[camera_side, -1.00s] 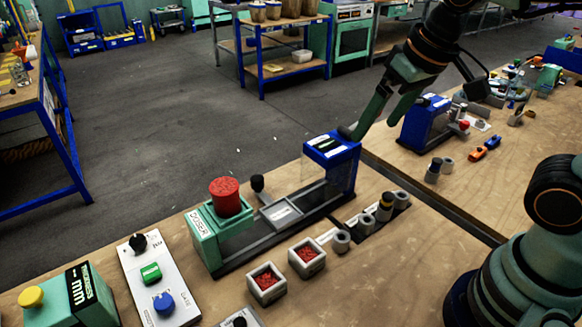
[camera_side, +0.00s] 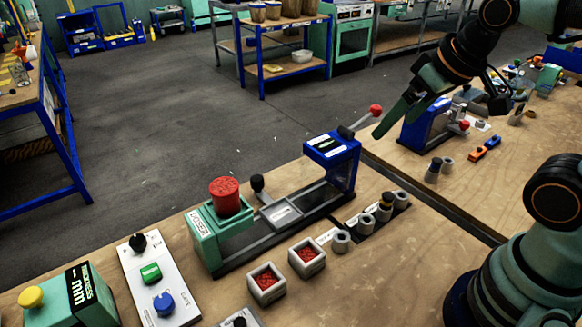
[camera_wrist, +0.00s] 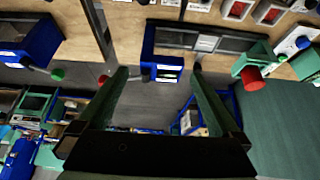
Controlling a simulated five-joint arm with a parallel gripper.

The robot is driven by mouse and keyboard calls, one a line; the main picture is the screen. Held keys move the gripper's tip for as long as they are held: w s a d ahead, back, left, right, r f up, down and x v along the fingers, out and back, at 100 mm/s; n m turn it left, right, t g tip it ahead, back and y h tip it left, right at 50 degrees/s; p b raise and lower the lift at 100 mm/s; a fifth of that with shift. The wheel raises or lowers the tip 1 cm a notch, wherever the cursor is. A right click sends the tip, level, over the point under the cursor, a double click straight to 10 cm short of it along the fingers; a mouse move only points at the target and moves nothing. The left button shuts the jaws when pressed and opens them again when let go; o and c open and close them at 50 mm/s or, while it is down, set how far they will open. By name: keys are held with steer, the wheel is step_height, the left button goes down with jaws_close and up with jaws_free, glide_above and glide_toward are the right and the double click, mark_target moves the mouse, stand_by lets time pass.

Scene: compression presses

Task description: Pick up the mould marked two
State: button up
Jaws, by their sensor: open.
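Several grey cylindrical moulds (camera_side: 366,225) stand in a row in and beside a dark rack between the blue-headed press and the table's near side. My gripper (camera_side: 395,123) is open and empty, above and beyond the rack, right of the press lever. In the wrist view, its two fingers (camera_wrist: 160,72) are spread wide with nothing between them; the rack is only partly visible at the top edge.
The blue press (camera_side: 332,148) has a raised lever with a red knob (camera_side: 375,111) close to my gripper. A green doser (camera_side: 206,235) with a red cap stands left. Two trays of red granules (camera_side: 267,283) sit in front. A second blue press (camera_side: 425,122) stands right, beyond the table gap.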

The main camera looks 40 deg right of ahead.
stand_by(0.4)
steer(key=n+g, duration=0.6)
steer(key=n, duration=1.2)
glide_above(307, 261)
step_height(307, 261, down, 12)
step_height(307, 261, down, 12)
steer(key=shift+f, duration=0.1)
steer(key=shift+c, duration=0.3)
jaws_close()
